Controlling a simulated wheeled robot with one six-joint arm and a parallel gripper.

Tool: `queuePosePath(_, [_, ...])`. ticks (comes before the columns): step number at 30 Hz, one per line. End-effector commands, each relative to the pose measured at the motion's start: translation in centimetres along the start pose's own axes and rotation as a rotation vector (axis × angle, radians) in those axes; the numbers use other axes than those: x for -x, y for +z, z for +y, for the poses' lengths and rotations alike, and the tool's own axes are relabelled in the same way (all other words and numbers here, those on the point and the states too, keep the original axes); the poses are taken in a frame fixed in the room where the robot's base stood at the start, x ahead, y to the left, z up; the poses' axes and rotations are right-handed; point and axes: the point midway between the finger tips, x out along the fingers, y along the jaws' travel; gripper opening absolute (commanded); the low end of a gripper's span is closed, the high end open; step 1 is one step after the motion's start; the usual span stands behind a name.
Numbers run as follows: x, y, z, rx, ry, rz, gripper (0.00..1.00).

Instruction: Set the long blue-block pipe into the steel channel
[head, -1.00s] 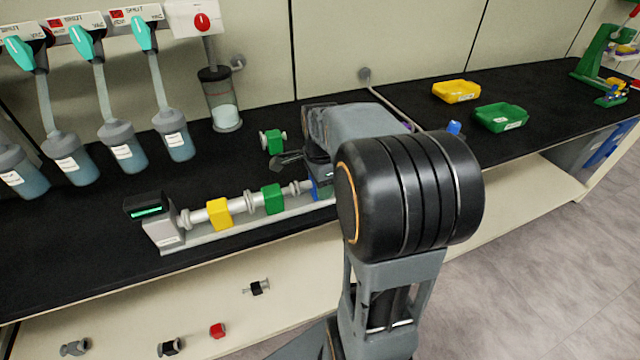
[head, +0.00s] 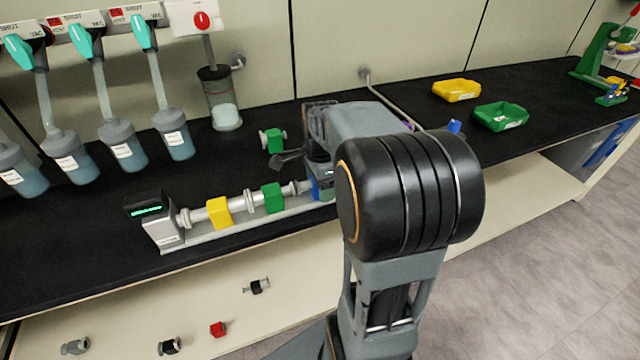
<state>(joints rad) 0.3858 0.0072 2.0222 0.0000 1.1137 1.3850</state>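The steel channel (head: 215,238) lies along the bench front, with a grey end box and display at its left end. A pipe with a yellow block (head: 219,212) and one with a green block (head: 272,198) lie in line in it. To their right a blue block (head: 318,188) shows in part at the channel's right end. My arm hides the rest of that pipe, so I cannot tell how it is seated. My gripper (head: 298,163) is just above and behind the blue block. One dark finger shows; the other is hidden, so its opening is unclear.
A short green-block fitting (head: 274,140) stands behind the channel. Flasks (head: 172,135) hang at the back left. A yellow bin (head: 456,90) and a green bin (head: 501,116) sit at the right.

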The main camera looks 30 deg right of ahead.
Motion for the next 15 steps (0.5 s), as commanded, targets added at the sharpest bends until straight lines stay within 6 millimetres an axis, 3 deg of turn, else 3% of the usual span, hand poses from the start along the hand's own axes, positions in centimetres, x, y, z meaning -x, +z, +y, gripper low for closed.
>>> queuePosePath(15, [9.6, 0.0, -0.1, 0.000, -0.005, 0.001, 0.72])
